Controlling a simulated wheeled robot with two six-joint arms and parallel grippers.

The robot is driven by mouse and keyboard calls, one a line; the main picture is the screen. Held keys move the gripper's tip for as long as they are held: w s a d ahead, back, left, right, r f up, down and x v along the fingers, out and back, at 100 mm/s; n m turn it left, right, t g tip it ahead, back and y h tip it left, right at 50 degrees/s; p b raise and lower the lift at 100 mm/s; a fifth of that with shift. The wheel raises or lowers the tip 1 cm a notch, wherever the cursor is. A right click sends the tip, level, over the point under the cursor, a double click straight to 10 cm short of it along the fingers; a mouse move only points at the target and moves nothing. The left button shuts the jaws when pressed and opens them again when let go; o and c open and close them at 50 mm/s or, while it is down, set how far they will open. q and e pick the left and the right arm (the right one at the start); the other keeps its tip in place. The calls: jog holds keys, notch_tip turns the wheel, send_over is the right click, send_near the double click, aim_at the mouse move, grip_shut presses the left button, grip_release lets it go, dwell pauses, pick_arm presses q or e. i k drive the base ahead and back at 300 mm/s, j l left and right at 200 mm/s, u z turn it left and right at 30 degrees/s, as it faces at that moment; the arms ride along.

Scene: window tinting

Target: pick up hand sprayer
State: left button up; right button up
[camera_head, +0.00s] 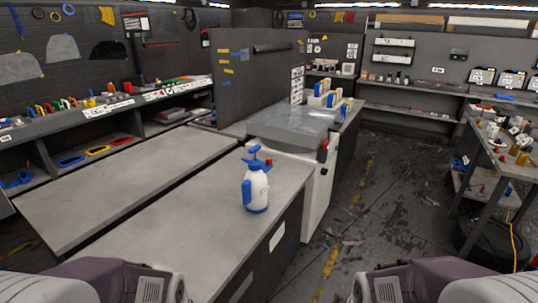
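The hand sprayer (257,188) has a white bottle body with a blue pump top and a blue base. It stands upright on the grey workbench (190,230), near the bench's right edge. Nothing is touching it. Parts of my two arms show at the bottom left and bottom right of the head view, well in front of the sprayer. Neither of my grippers is in the picture.
A white cabinet (319,190) with a plastic-covered top stands just behind the sprayer. Another grey table (120,180) lies to the left. Shelves with many small tools line the left wall. A cluttered rack (500,165) stands at right; the floor aisle (385,215) is littered with scraps.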

aim_at(254, 187)
jog(key=i+l+u, duration=0.55)
jog(key=l, duration=0.2)
jog(key=i+l+u, duration=0.3)
jog(key=l, duration=0.15)
jog(key=l+u, duration=0.3)
jog(key=l, duration=0.2)
jog(key=i+l+u, duration=0.15)
jog(key=l+u, duration=0.15)
jog(key=l, duration=0.25)
jog(key=l+u, duration=0.25)
jog(key=l, duration=0.3)
jog(key=l+u, duration=0.3)
jog(key=l, duration=0.3)
jog(key=i, duration=0.05)
